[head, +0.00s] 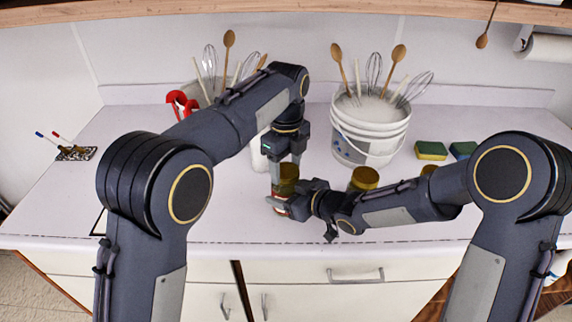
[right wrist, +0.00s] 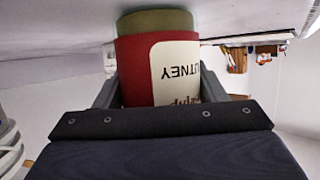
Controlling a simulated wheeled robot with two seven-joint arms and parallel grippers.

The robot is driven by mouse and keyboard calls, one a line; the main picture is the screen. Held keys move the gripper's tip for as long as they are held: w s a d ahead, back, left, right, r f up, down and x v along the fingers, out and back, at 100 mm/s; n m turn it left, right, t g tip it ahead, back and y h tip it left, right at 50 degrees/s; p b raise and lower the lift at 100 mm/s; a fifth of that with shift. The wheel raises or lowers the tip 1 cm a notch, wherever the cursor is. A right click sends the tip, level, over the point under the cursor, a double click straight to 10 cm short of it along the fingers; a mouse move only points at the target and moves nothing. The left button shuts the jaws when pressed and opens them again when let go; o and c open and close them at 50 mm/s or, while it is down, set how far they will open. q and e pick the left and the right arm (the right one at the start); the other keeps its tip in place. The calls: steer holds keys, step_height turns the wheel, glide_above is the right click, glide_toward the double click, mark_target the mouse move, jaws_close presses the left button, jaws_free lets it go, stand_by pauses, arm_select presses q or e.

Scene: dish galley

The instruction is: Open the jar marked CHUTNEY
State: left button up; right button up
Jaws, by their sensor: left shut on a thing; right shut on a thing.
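The CHUTNEY jar (right wrist: 134,75) is red-bodied with a pale label (right wrist: 178,72) whose visible letters "UTNEY" are upside down in the right wrist view. An olive-green band shows at its upper picture edge. In the head view the jar is at the counter's front middle, its dark gold lid (head: 289,172) on top, mostly hidden by my grippers. My left gripper (head: 286,176) points down from above and is shut on the lid. My right gripper (head: 286,202) comes in from the right and is shut around the jar body. It also shows in the right wrist view (right wrist: 160,92).
Jars with gold lids (head: 364,178) (head: 430,170) stand right of my right gripper, partly behind my arm. A white bucket of utensils (head: 366,140) and sponges (head: 431,150) are behind. A red-handled item (head: 180,101) and brushes (head: 60,142) are left.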

arm_select(q)
steer(key=n, duration=0.9)
steer(key=o, duration=1.1)
